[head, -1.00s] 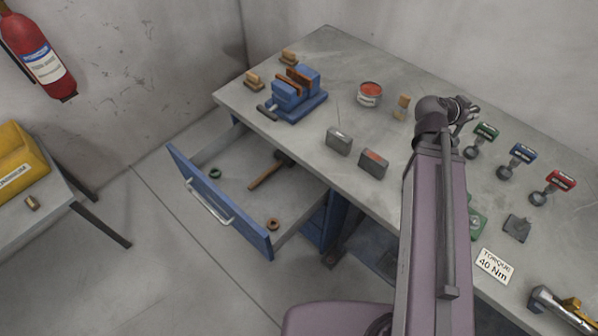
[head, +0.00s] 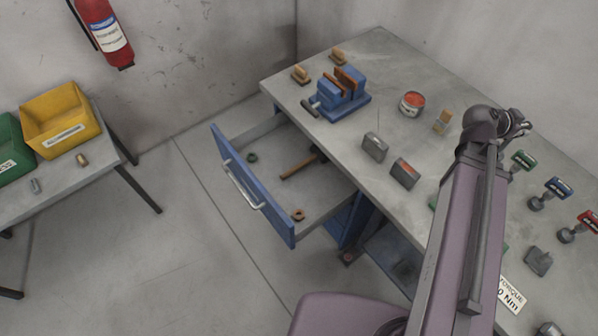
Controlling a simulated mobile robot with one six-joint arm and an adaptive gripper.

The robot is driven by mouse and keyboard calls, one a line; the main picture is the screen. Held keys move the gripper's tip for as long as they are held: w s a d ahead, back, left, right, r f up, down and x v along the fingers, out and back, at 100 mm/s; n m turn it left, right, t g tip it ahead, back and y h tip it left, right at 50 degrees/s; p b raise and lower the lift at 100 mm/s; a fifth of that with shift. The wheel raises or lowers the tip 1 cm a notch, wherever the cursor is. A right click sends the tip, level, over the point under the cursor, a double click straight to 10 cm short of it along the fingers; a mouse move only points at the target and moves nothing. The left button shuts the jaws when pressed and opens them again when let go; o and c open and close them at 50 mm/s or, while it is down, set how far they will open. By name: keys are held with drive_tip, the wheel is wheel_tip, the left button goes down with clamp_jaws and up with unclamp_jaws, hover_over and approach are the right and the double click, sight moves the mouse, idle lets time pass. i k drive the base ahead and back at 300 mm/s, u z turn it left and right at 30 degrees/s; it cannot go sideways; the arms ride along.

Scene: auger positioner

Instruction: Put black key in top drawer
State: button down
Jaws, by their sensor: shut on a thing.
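The top drawer (head: 253,192) is a blue-fronted drawer under the left side of the bench, pulled open. My gripper (head: 520,126) is small and dark at the far end of my arm, over the right part of the bench, beyond the green-tagged key. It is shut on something. I cannot make out the black key separately; the jaws and arm hide that spot.
The bench (head: 378,62) carries a blue vise (head: 343,97), an open can (head: 411,103), two grey blocks (head: 375,147), and green (head: 523,160), blue (head: 558,187) and red (head: 588,221) tagged keys. A side table with a yellow bin (head: 60,118) stands left. Floor before the drawer is clear.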

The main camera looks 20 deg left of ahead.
sight(290, 198)
drive_tip(key=z, duration=0.35)
drive_tip(key=k, duration=1.3)
drive_tip(key=u, duration=1)
